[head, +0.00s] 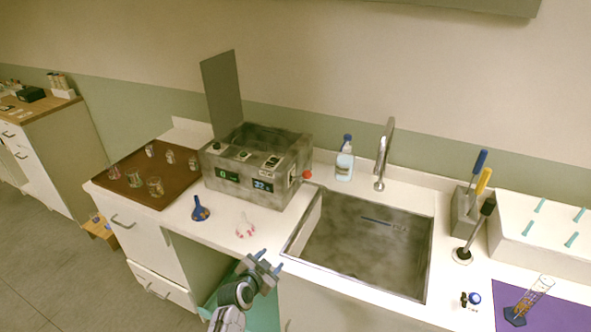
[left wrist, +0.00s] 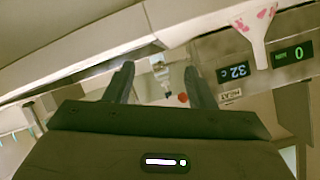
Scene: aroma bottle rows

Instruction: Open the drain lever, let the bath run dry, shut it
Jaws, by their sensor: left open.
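The bath (head: 255,180) is a grey box on the counter with its lid (head: 222,95) raised. Its front displays read 0 and 32; the 32 display also shows in the left wrist view (left wrist: 238,71). A red knob (head: 307,174), likely the drain lever's end, sticks out at the bath's right side and shows small in the left wrist view (left wrist: 183,98). The water level inside cannot be told. My left gripper (head: 270,260) is open and empty, at the counter's front edge, in front of the bath and apart from it; its fingers show in the wrist view (left wrist: 160,82).
A sink (head: 345,250) with a tap (head: 384,155) lies right of the bath. A soap bottle (head: 344,163) stands behind it. A brown tray (head: 185,195) holds several glasses.

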